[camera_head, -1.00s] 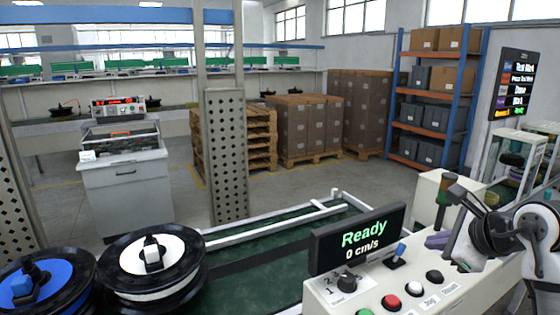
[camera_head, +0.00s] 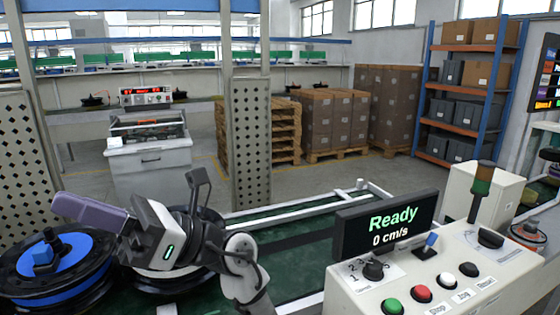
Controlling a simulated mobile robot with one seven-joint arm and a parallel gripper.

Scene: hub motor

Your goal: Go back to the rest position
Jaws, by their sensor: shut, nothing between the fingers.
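My gripper (camera_head: 64,206) is at the left in the head view, with its purple-grey fingers closed together and pointing left. Nothing is held between them. Its white body with a green light and my dark and white wrist are in front of the spools. The blue spool (camera_head: 40,274) is behind and below the fingers. The white spool (camera_head: 214,224) is mostly hidden behind my gripper body and arm. I cannot tell the gap between my gripper and the spools.
The control panel (camera_head: 500,262) with several buttons and a screen (camera_head: 385,226) reading "Ready, 0 cm/s" stands at the right. A green conveyor (camera_head: 300,222) with white rails runs behind my arm. A perforated post (camera_head: 250,145) rises beyond it. Shelves and boxed pallets are far back.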

